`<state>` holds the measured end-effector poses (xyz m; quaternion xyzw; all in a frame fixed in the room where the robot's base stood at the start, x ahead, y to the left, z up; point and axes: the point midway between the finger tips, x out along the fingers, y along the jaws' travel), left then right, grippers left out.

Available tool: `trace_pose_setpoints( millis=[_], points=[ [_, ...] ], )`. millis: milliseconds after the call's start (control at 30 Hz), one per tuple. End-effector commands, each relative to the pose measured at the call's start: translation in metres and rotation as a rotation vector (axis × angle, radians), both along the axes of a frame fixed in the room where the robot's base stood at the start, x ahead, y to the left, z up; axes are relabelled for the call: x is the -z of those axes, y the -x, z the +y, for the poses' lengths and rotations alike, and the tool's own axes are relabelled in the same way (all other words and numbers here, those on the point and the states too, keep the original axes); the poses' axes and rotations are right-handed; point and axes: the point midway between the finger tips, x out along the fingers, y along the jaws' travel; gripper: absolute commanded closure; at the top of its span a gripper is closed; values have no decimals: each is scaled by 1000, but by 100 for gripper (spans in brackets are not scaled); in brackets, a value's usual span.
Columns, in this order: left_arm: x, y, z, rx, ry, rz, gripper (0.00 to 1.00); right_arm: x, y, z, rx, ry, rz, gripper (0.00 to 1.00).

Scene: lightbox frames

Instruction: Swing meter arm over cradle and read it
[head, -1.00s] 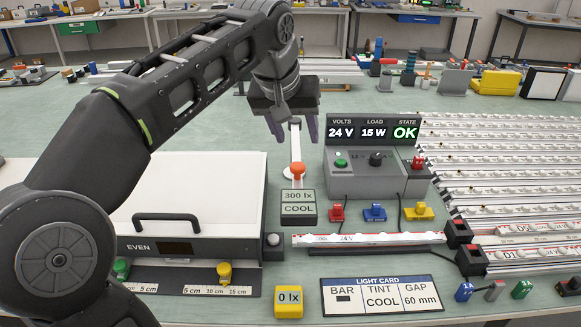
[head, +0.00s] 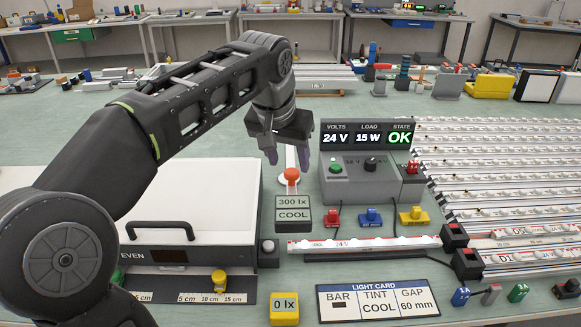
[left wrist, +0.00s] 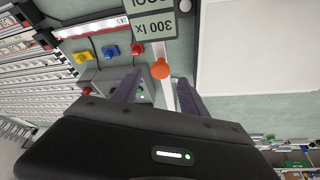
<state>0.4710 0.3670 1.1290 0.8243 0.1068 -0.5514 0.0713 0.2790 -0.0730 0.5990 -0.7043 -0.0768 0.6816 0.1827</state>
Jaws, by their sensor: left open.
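The meter arm (head: 290,188) is a pale slim bar with an orange knob (head: 291,174), left of the power box. A grey plate reading 300 lx COOL (head: 293,213) sits at its near end. A lit-strip bar (head: 365,244), which seems to lie in the cradle, is right of the plate and nearer me. A yellow block (head: 284,308) shows 0 lx. My left gripper (head: 288,158) is open just above and behind the knob. In the left wrist view the knob (left wrist: 161,69) shows beyond the finger tips, apart from them. My right gripper is not seen.
The power box (head: 362,178) shows 24 V, 15 W and OK. A white panel box (head: 190,190) stands left, under my left arm. Red, blue and yellow plugs (head: 370,216) lie before the power box. A light card (head: 378,302) is in front; several strips (head: 510,180) lie right.

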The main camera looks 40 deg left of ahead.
Motion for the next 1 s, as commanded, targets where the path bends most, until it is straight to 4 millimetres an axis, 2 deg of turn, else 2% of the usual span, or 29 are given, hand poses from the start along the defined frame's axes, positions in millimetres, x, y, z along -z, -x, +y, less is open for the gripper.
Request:
trace_pose_setpoints(
  millis=[200,567,1000],
  points=[
    [27,-10,3,1,0,2,49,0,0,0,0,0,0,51],
    [32,-13,3,0,0,-1,49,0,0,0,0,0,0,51],
    [32,-13,3,0,0,-1,85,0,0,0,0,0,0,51]
  ],
)
